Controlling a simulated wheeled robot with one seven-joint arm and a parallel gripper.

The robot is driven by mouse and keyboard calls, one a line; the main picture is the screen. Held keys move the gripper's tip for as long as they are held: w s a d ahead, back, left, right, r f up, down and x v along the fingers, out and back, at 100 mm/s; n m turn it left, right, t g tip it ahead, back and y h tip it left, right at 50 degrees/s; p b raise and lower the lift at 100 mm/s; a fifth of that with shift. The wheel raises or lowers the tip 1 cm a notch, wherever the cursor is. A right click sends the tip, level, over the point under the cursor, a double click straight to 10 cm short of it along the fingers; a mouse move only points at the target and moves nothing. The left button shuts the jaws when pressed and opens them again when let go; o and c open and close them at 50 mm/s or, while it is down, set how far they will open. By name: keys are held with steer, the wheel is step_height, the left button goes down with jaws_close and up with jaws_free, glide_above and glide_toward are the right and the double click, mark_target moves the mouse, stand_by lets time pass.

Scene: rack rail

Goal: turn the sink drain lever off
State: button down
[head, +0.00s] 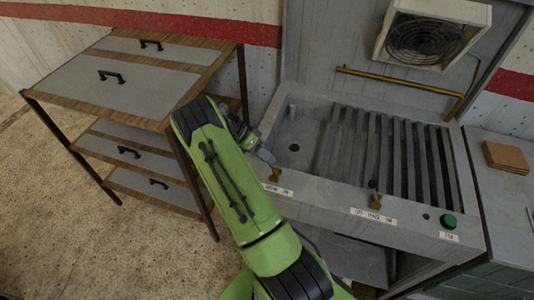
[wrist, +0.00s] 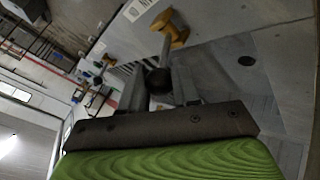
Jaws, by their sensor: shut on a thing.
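The sink drain lever (head: 275,174) is at the front left of the grey sink unit, above a small white label (head: 278,189) too small to read surely. In the wrist view the lever (wrist: 168,45) has a brass base, a pale rod and a dark ball knob. My gripper (wrist: 157,82) has its two fingers on either side of the knob and is shut on it. In the head view my green arm reaches over the unit's left front corner, with my gripper (head: 266,156) at the lever; the knob is hidden there.
A second brass lever (head: 376,200) stands right of the first. A green button (head: 449,221) is at the front right. The slatted basin (head: 375,150) lies behind, under a fan box (head: 432,36) and brass pipe (head: 400,82). A drawer table (head: 115,85) stands close at left.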

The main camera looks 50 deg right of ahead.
stand_by(0.4)
steer(key=c, duration=0.9)
jaws_free()
steer(key=shift+w, duration=0.1)
steer(key=shift+o, duration=0.2)
steer(key=p+v, duration=0.2)
steer(key=v, duration=1.3)
steer(key=shift+w+a+r, duration=0.2)
steer(key=shift+w, duration=0.1)
steer(key=shift+r, duration=0.1)
